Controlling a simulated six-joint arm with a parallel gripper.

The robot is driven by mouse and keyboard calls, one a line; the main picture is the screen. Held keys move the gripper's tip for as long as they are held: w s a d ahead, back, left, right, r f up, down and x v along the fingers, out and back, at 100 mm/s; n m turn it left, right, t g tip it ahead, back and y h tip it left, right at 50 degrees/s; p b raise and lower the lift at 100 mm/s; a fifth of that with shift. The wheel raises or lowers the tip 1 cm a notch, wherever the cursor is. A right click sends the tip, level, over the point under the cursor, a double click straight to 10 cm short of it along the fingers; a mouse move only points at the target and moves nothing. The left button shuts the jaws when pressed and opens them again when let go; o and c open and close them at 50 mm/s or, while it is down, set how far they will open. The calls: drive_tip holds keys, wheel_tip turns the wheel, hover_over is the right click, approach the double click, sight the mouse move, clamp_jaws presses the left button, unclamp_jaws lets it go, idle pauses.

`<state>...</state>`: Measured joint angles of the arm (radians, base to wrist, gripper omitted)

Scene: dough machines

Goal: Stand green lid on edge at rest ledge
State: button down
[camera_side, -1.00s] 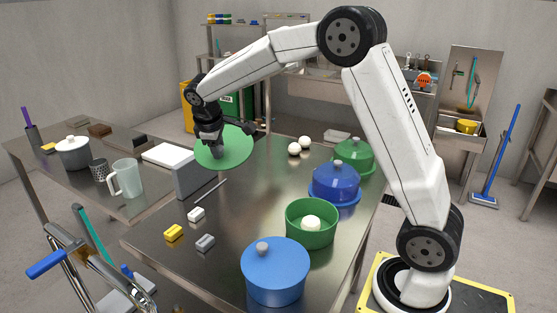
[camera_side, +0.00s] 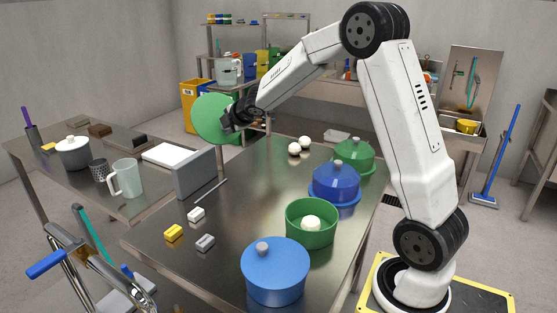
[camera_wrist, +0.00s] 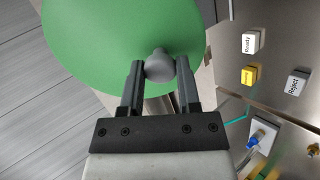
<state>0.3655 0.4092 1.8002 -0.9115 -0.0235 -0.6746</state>
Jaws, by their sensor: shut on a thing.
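The green lid (camera_side: 210,117) is a flat round disc with a grey knob. My gripper (camera_side: 230,121) is shut on the knob and holds the lid in the air, its face steeply tilted, above the far left part of the steel table. In the wrist view the lid (camera_wrist: 110,40) fills the upper left, and my gripper (camera_wrist: 160,72) has its fingers on either side of the knob (camera_wrist: 160,64). A grey upright panel (camera_side: 195,174) stands at the table's left edge, below the lid and apart from it. A thin strip (camera_side: 210,191) lies on the table beside it.
White, yellow and grey label blocks (camera_side: 174,233) sit at the front left. A blue lidded pot (camera_side: 275,275), an open green pot (camera_side: 311,232) with dough and two more lidded pots line the right. Dough balls (camera_side: 299,146) lie at the back. The table's middle is clear.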

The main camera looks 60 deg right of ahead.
drive_tip(key=f+n+t+y, duration=0.1)
drive_tip(key=f+t, duration=0.1)
drive_tip(key=f, duration=0.5)
drive_tip(key=s+d+f+n+t+y, duration=0.1)
drive_tip(key=f+t, duration=0.1)
drive_tip(key=f, duration=0.5)
drive_tip(key=f+n+t+y, duration=0.1)
drive_tip(key=f+n+t, duration=0.1)
drive_tip(key=f, duration=0.6)
drive_tip(key=shift+s+d+y, duration=0.15)
drive_tip(key=shift+s+y, duration=0.1)
drive_tip(key=shift+y, duration=0.05)
idle(0.4)
drive_tip(key=shift+w, duration=0.1)
drive_tip(key=shift+w+f, duration=0.15)
drive_tip(key=shift+w, duration=1.85)
drive_tip(key=shift+w+f, duration=0.15)
drive_tip(key=shift+w, duration=1.85)
drive_tip(key=shift+w+f, duration=0.15)
drive_tip(key=shift+w, duration=1.85)
drive_tip(key=shift+f, duration=0.45)
drive_tip(key=shift+f, duration=0.3)
drive_tip(key=shift+w+r+g, duration=0.15)
drive_tip(key=shift+g, duration=0.15)
